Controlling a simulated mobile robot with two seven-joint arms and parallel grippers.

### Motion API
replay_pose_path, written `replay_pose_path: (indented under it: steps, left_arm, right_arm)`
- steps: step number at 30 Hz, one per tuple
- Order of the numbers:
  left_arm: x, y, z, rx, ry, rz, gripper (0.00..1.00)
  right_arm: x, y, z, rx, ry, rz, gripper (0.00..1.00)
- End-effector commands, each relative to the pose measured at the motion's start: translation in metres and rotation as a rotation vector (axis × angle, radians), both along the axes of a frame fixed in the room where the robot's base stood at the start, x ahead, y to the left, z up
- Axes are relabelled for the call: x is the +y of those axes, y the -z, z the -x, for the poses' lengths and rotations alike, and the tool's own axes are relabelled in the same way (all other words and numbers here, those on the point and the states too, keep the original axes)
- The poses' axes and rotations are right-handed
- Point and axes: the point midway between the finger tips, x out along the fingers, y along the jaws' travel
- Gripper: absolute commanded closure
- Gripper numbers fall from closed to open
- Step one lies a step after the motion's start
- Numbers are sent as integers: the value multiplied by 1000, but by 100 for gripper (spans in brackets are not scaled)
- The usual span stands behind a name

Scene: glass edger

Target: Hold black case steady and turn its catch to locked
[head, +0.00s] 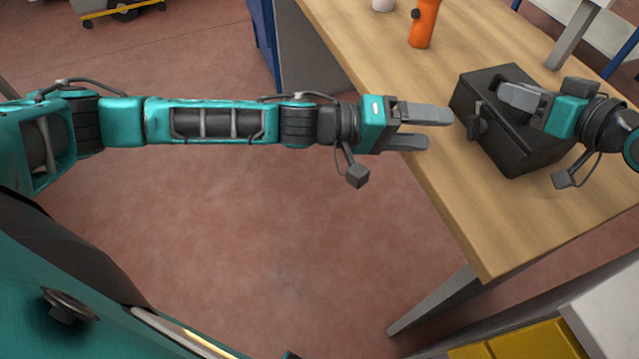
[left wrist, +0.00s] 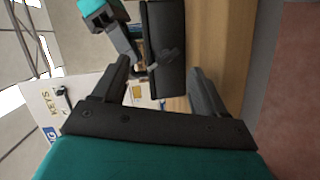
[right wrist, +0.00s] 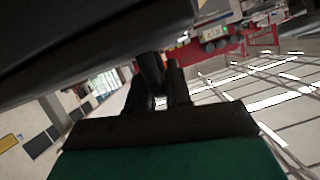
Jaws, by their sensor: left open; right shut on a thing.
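The black case (head: 521,149) sits on the wooden table. Its catch (head: 475,121) is a small dark lever on the side facing my left gripper. In the left wrist view, the case (left wrist: 165,25) is ahead and the catch (left wrist: 169,56) lies aslant on its face. My left gripper (head: 439,129) is open and empty, a short way from the catch and not touching it. My right gripper (head: 510,97) is over the case's top, shut on a dark upright part of it (right wrist: 151,72), perhaps a handle. My right fingers partly hide what they hold.
An orange cylindrical thing (head: 423,24) and a white cup-like thing (head: 383,4) stand farther back on the table (head: 400,75). The table's near edge passes under my left gripper. A yellow and grey unit (head: 520,343) is at the lower right.

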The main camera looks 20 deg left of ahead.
Motion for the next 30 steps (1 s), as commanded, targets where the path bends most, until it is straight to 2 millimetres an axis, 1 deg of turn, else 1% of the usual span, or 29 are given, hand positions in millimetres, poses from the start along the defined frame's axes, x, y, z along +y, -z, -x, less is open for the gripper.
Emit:
replay_pose_path:
  steps: [1, 3, 7, 11, 16, 23, 30]
  left_arm:
    - [-6, 0, 4, -34, 2, 4, 28]
    - [-13, -1, 7, -89, 1, 2, 28]
    - [-22, -4, 11, -189, -12, -1, 28]
    - [-29, -5, 14, -283, -39, -11, 28]
    - [-31, -6, 16, -397, -92, -37, 28]
    - [-24, -2, 15, -534, -191, -106, 28]
    - [-6, 12, 15, -646, -308, -223, 28]
  right_arm:
    - [0, 0, 0, 1, 1, 0, 100]
    - [0, 0, 0, 1, 1, 0, 100]
    - [0, 0, 0, 1, 1, 0, 100]
    - [0, 0, 0, 1, 1, 0, 100]
    - [0, 0, 0, 1, 1, 0, 100]
    - [0, 0, 0, 1, 1, 0, 100]
    - [0, 0, 0, 1, 1, 0, 100]
